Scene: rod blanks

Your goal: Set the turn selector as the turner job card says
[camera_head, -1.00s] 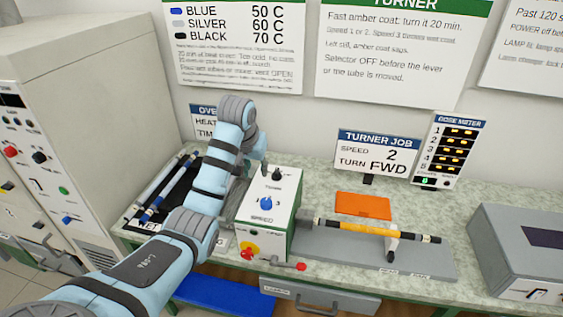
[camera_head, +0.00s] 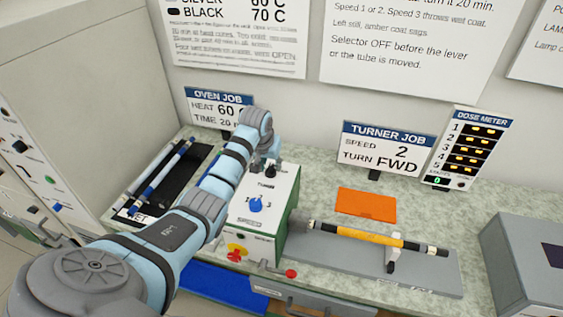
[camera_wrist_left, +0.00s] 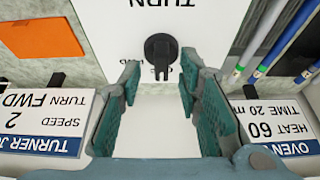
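The turner box (camera_head: 281,183) stands on the bench with a blue speed knob (camera_head: 256,204) and, behind it, the black turn selector (camera_head: 271,171). My left gripper (camera_head: 270,157) is at the selector's wall side. In the left wrist view the selector (camera_wrist_left: 160,50) lies just beyond the gap between the open, empty fingers (camera_wrist_left: 158,80), apart from both. Its bar points down that picture; position labels beside it are mostly hidden by the fingers. The turner job card (camera_head: 386,150) reads speed 2, turn FWD. My right gripper is not in view.
A black-and-amber rod (camera_head: 375,238) lies along the turner on a grey base. A red-tipped lever (camera_head: 290,273) is at the box's front. An orange sheet (camera_head: 367,204) lies behind the rod. A dark rack with rods (camera_head: 161,180) stands left. The oven job card (camera_head: 217,108) is near the wall.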

